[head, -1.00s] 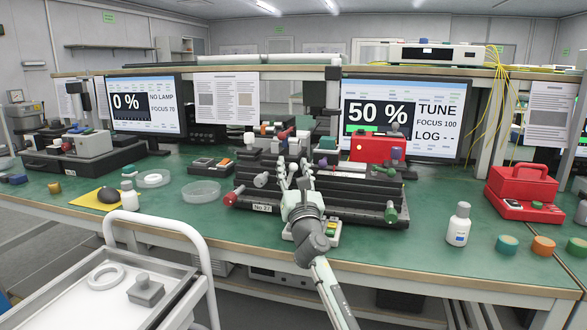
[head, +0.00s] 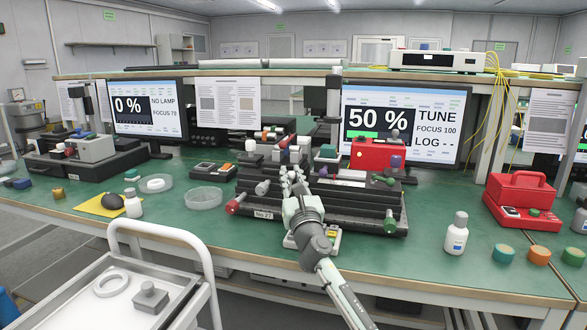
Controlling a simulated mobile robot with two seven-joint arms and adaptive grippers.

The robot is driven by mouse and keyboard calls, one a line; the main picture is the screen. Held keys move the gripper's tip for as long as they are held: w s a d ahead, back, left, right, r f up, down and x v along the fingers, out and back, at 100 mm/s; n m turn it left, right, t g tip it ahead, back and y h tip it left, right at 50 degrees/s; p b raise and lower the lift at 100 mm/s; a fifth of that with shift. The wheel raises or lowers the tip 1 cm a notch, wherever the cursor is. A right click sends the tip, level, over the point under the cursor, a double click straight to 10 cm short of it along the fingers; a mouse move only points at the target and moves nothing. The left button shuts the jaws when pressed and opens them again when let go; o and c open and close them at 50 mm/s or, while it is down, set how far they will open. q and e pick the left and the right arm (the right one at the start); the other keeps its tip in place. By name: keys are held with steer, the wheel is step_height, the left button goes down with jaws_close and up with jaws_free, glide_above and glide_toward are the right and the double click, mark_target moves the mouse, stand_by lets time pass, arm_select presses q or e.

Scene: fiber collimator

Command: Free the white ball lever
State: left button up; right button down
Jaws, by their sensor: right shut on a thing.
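My right gripper (head: 292,174) reaches in from the front over the middle of the black stepped device (head: 352,207) labelled No 27. Its fingers are closed together on something small among the device's upper parts. The fingers and palm cover that part, so I cannot make out its shape. A pale knob-like part (head: 251,146) stands at the upper left of the device, clear of the fingers. I cannot tell for certain which part is the white ball lever. My left gripper is out of view.
Red-tipped (head: 233,207) and green-tipped (head: 390,222) knobs stick out at the device's front. The right screen (head: 403,125) reads 50 %, TUNE, FOCUS 100. A white bottle (head: 457,233) and a red case (head: 521,198) stand to the right. A trolley (head: 190,243) is at the front left.

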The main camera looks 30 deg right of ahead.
mark_target(275, 170)
steer(key=n, duration=0.2)
steer(key=y+p, duration=0.1)
steer(key=shift+w+a+r+n+g, duration=0.2)
steer(key=shift+w+a+n+g, duration=0.1)
steer(key=shift+w+n, duration=0.1)
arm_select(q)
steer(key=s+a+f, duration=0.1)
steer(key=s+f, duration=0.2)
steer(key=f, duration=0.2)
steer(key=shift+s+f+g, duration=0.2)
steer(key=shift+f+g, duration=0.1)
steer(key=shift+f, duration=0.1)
arm_select(e)
steer(key=shift+w+a+f+n+g+y, duration=0.25)
steer(key=shift+n+g, duration=0.2)
steer(key=shift+n, duration=0.35)
steer(key=shift+w+a+f+n+g+y, duration=0.1)
steer(key=shift+w+a+n+g+y, duration=0.2)
steer(key=shift+n, duration=0.5)
steer(key=shift+w+a+f+n+g+y, duration=0.1)
steer(key=shift+w+n+g+y, duration=0.2)
steer(key=shift+n+g, duration=0.4)
steer(key=c, duration=1.4)
jaws_free()
steer(key=shift+s+a, duration=0.1)
steer(key=v, duration=0.7)
steer(key=shift+s, duration=0.4)
